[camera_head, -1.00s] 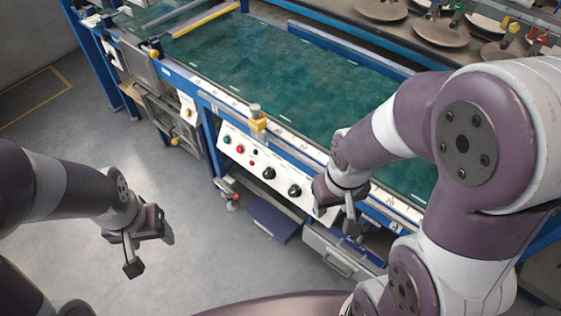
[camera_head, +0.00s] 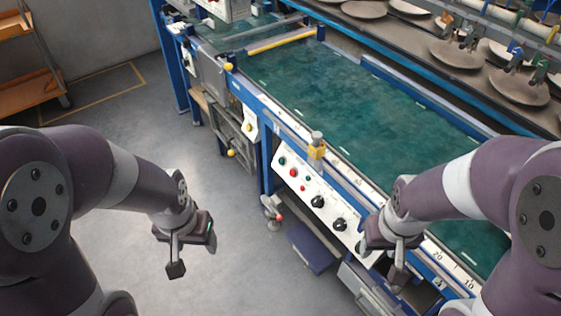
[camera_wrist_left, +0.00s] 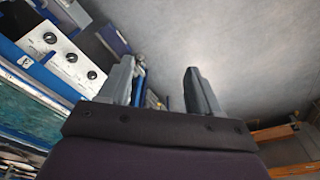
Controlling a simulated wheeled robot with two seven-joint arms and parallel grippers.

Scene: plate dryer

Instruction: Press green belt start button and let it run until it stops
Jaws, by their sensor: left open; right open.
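The white control panel (camera_head: 315,198) sits on the front side of the belt machine, with a green button (camera_head: 282,161) at its left end. A red button (camera_head: 293,173) and two black knobs are beside it. The green belt (camera_head: 350,115) runs along the machine top. My left gripper (camera_head: 193,258) is open and empty over the floor, left of the panel. In the left wrist view its two fingers (camera_wrist_left: 160,90) stand apart, and the panel (camera_wrist_left: 62,52) shows to their left. My right gripper (camera_head: 395,265) is open, at the panel's right end; its fingertips are partly hard to make out.
Several plates (camera_head: 455,54) lie on the rack behind the belt. An orange shelf (camera_head: 28,55) stands at the far left. The floor (camera_head: 130,130) left of the machine is clear.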

